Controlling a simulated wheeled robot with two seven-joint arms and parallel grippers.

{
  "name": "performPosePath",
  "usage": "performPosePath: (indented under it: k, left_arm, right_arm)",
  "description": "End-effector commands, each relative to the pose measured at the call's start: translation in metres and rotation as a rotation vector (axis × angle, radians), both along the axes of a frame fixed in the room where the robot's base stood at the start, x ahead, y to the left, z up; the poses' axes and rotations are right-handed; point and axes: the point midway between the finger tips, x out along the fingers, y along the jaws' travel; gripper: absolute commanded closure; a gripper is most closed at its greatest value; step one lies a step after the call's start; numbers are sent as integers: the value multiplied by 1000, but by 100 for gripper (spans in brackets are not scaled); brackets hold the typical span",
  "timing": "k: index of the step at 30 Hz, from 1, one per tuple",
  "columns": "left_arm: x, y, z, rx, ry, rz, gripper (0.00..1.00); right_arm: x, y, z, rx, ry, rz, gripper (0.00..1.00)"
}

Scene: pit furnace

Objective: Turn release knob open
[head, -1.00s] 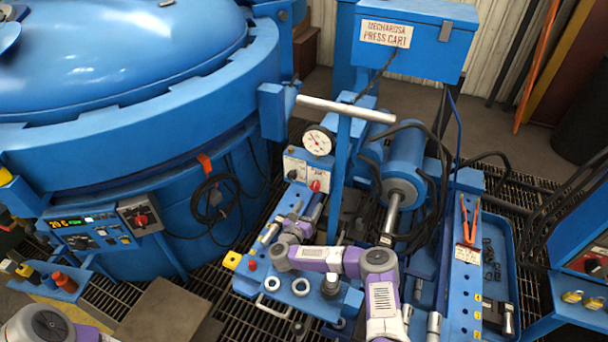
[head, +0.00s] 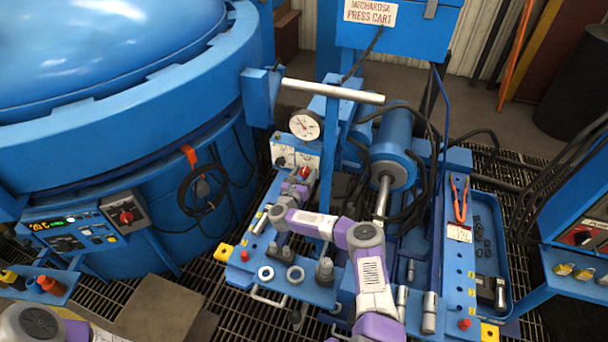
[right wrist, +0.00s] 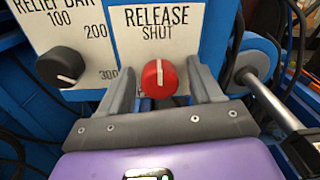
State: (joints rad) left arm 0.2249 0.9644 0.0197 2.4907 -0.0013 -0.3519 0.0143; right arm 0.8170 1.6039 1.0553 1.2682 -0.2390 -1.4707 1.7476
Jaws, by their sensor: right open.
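The red release knob (right wrist: 159,78) sits on a white plate labelled RELEASE SHUT (right wrist: 165,25) in the right wrist view. Its white mark stands upright, towards the word SHUT. My right gripper (right wrist: 160,70) is open, with one finger on each side of the knob and gaps visible on both sides. In the head view the right gripper (head: 300,186) reaches up to the press cart's white panel (head: 296,155), and the knob is small there and partly hidden. My left gripper is out of the picture; only a joint of my left arm shows at lower left.
A black relief knob (right wrist: 60,67) is left of the release knob. A gauge (head: 305,125) and a T-shaped pump handle (head: 333,91) stand above the panel. A blue cylinder (head: 392,145) is to the right. The blue furnace (head: 110,140) fills the left.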

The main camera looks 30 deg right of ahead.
Motion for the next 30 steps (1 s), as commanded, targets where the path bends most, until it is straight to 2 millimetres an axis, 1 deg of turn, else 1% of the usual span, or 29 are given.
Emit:
performPosePath:
  k: [2,12,13,23,30]
  left_arm:
    - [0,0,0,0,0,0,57]
    - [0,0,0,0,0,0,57]
    - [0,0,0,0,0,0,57]
    - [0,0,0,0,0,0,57]
    - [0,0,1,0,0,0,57]
  right_arm:
    - [0,0,0,0,0,0,37]
    - [0,0,0,-1,-1,0,89]
    - [0,0,0,-1,-1,0,91]
    - [0,0,1,-39,41,0,91]
    - [0,0,1,-140,158,-2,91]
